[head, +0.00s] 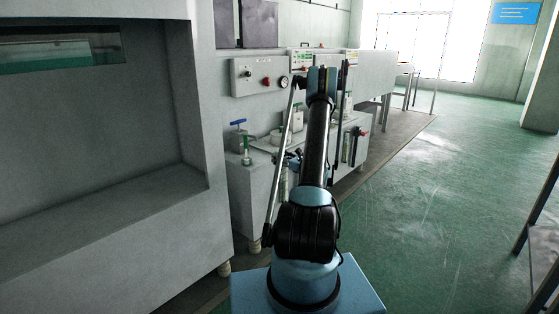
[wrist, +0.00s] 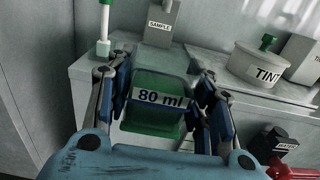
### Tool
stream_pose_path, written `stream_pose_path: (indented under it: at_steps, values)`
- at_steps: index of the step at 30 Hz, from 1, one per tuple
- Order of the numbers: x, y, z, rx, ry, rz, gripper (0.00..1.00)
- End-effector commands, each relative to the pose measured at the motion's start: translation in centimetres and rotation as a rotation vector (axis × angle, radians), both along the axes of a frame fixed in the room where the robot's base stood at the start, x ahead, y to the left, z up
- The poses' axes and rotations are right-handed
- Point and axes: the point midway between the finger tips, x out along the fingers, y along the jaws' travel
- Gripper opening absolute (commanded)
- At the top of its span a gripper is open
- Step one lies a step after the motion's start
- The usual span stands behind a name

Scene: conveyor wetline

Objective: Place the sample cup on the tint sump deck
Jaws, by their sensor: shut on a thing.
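The sample cup (wrist: 155,122) is a clear container with green liquid and an "80 ml" label. In the wrist view my gripper (wrist: 157,88) has its blue fingers on both sides of it and is shut on it. The light grey tint sump deck (wrist: 88,66) lies behind and around the cup in that view. I cannot tell whether the cup touches it. The cup cannot be made out there.
On the deck stand a grey "SAMPLE" block (wrist: 161,22), a white "TINT" tub (wrist: 258,66) with a green knob, a grey box (wrist: 304,60) and a green-and-white post (wrist: 104,30). A black, red-marked fitting (wrist: 272,143) sits right.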

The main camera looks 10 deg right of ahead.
Motion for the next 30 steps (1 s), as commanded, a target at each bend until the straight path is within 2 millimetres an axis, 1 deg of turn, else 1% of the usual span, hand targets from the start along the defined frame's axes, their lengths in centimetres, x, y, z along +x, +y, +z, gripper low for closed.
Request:
stream_pose_path:
  at_steps: [5, 8, 11, 18, 21, 26, 30]
  values:
    - [0.4, 0.3, 0.5, 0.0, 0.0, -0.016, 0.21]
    - [1.2, 1.1, 1.2, 0.0, 0.0, -0.043, 0.21]
    - [2.2, 2.1, 2.4, 0.0, 0.001, -0.089, 0.21]
    - [5.0, 5.2, 6.2, -0.001, 0.002, -0.247, 0.21]
    - [5.7, 6.6, 7.9, -0.001, 0.002, -0.321, 0.21]
    - [6.2, 8.6, 10.6, -0.001, 0.003, -0.44, 0.21]
    - [6.0, 9.9, 12.5, -0.001, 0.004, -0.532, 0.21]
